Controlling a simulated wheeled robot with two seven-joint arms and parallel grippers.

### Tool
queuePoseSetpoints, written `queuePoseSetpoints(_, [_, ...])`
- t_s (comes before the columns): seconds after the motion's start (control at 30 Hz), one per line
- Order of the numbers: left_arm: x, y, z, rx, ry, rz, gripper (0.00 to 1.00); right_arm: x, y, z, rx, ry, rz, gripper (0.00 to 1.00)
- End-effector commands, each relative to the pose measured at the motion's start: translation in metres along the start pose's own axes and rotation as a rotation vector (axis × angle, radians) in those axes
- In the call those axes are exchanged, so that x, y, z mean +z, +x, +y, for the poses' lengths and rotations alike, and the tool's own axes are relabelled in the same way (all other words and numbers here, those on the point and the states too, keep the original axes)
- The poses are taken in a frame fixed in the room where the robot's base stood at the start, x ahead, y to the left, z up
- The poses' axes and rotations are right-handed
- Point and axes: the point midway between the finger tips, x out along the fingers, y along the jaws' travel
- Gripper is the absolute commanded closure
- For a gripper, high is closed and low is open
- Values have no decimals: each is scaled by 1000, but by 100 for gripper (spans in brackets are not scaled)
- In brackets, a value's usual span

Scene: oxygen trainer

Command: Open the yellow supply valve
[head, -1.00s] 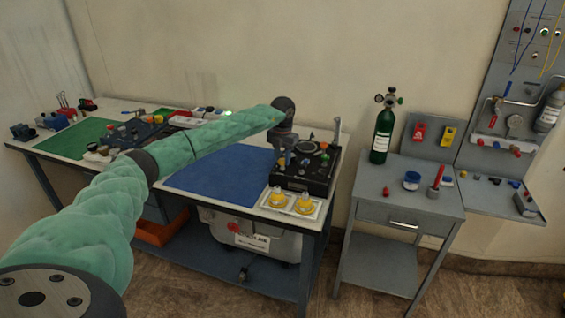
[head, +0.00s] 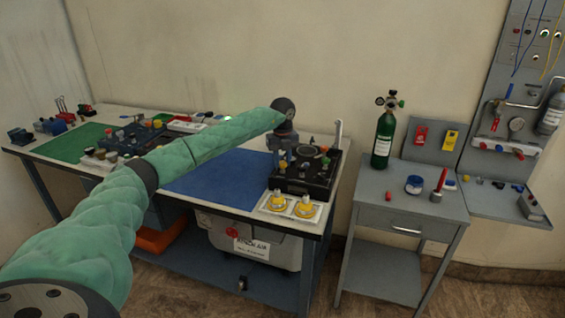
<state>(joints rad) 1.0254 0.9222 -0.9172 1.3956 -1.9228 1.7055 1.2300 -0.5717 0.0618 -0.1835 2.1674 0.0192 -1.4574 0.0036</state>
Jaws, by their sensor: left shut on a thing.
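The black trainer box (head: 304,184) with several small knobs on top stands at the right end of the workbench. My left gripper (head: 283,163) points down over the left part of the box top. Its jaws are shut on a small part there, seemingly a knob, mostly hidden by the fingers. Two yellow fittings (head: 278,201) sit on a white tray in front of the box, apart from the gripper. My right gripper is not in view.
A blue mat (head: 215,182) lies left of the box, and a green mat (head: 72,143) lies farther left among small tools. A grey side table (head: 405,212) with a green gas cylinder (head: 383,138) stands to the right. A wall panel (head: 500,80) is beyond it.

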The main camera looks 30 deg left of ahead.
Motion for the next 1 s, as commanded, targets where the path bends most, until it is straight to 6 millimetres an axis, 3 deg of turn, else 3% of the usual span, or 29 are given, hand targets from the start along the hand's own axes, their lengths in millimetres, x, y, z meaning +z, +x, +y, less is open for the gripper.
queuePoseSetpoints(0.33, [1, -1, 0, -1, -131, -1, 93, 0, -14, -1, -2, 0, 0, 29])
queuePoseSetpoints(0.87, [1, -2, 0, -2, -151, -2, 93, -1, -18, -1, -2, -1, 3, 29])
queuePoseSetpoints(0.9, [1, -2, 0, -2, -151, -2, 62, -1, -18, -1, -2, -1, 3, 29])
queuePoseSetpoints(1.0, [1, -1, 0, -1, -151, -1, 48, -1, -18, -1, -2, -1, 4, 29])
